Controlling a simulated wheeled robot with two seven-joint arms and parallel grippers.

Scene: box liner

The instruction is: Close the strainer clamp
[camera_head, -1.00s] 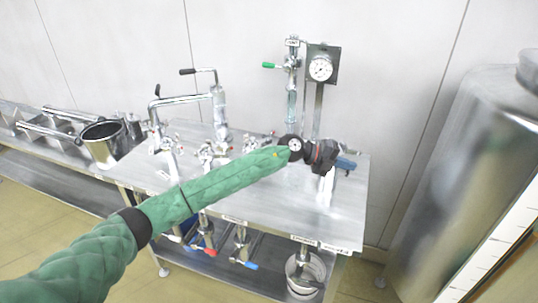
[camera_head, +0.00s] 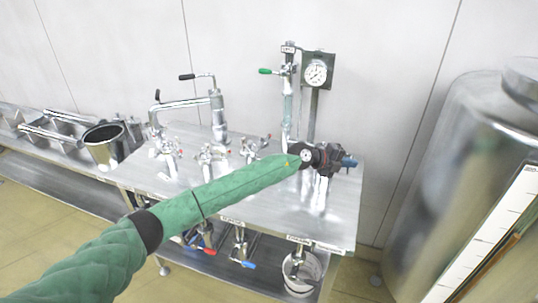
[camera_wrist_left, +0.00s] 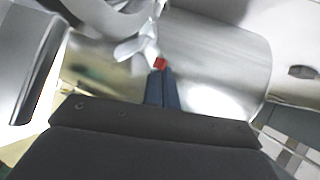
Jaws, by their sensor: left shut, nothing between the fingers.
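My left gripper (camera_head: 349,161) is above the right part of the steel table in the head view, at the end of my green-sleeved arm. In the wrist view its blue fingers (camera_wrist_left: 161,88) are together with nothing between them. A silver wing-like clamp lever (camera_wrist_left: 138,45) with a red tip (camera_wrist_left: 160,63) shows right at the fingertips; I cannot tell if they touch. Behind it is a shiny metal cylinder (camera_wrist_left: 225,65), apparently the strainer body. In the head view the strainer is mostly hidden under my gripper. My right gripper is not in view.
The steel table (camera_head: 270,215) carries several small valve fittings (camera_head: 210,153), a bent pipe (camera_head: 185,103) and a gauge (camera_head: 317,73) on a post. A large tank (camera_head: 440,170) stands at the right. A metal pot (camera_head: 104,148) is at the left.

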